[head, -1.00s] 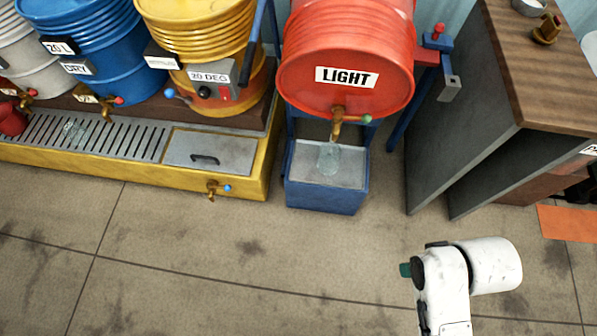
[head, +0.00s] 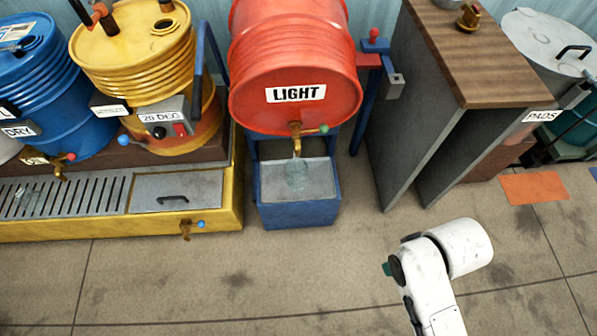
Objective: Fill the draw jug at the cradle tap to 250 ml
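The draw jug (head: 297,175), a clear vessel, stands in the blue tray (head: 300,213) below the red LIGHT drum (head: 290,65). The drum lies on its side in a blue cradle. Its brass tap (head: 297,135), with a green-tipped handle, is directly above the jug. A thin pale streak shows between spout and jug; I cannot tell whether it is flowing oil. The jug's level and markings are too small to read. Part of my white arm shows at the lower right, apart from the jug. My gripper is not in view.
A yellow drip bench (head: 215,222) with a grate, a tap and a clear vessel (head: 28,200) is at left, below yellow and blue drums. A grey wood-topped bench (head: 425,110) stands right of the cradle. An orange mat (head: 534,188) lies at right. The front floor is clear.

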